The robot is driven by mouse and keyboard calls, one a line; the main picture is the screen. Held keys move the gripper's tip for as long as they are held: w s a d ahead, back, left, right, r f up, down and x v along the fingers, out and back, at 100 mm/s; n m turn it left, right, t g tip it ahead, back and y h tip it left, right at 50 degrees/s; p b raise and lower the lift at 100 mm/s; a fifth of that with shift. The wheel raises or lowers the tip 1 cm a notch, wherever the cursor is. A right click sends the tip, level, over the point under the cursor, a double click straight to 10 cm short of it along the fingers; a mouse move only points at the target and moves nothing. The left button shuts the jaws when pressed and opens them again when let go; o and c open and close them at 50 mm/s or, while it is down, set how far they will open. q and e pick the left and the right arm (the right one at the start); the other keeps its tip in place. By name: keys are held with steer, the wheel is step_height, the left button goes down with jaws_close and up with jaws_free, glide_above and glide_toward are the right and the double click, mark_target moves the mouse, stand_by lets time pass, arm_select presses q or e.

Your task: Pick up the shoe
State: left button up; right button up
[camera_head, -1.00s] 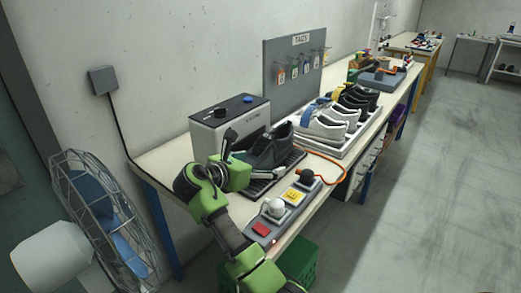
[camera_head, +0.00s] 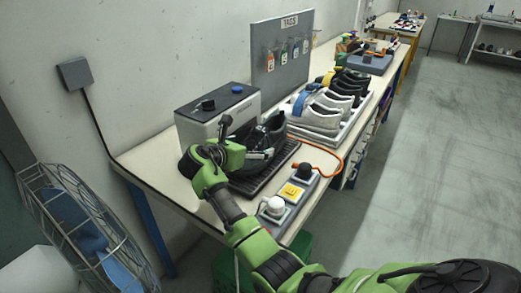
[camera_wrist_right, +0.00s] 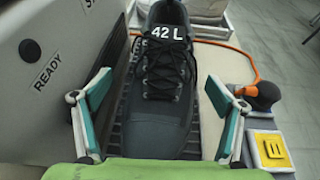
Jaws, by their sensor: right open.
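A black lace-up shoe (camera_head: 268,135) sits on a dark ribbed mat (camera_head: 262,184) beside a grey box. In the right wrist view the shoe (camera_wrist_right: 158,112) points its toe toward me, with "42 L" in white on its tongue. My right gripper (camera_head: 245,139) is at the toe end of the shoe. In the right wrist view its open fingers (camera_wrist_right: 161,98) stand one on each side of the shoe, with gaps visible. The gripper hides part of the toe in the head view. My left gripper is not in view.
The grey box (camera_head: 215,115) with a blue knob stands left of the shoe, close to one finger. A control panel (camera_head: 296,188) with knobs is on the right. An orange cable (camera_head: 325,150) runs behind it. A tray (camera_head: 322,135) of several shoes is farther back.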

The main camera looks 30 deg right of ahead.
steer(key=x, duration=0.4)
steer(key=shift+d, duration=0.4)
steer(key=shift+w+d, duration=0.1)
steer(key=shift+d, duration=0.1)
steer(key=shift+c, duration=1.2)
steer(key=c, duration=1.3)
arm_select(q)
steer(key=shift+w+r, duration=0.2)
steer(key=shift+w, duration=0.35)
arm_select(e)
steer(key=shift+c, duration=0.2)
steer(key=shift+r, duration=0.1)
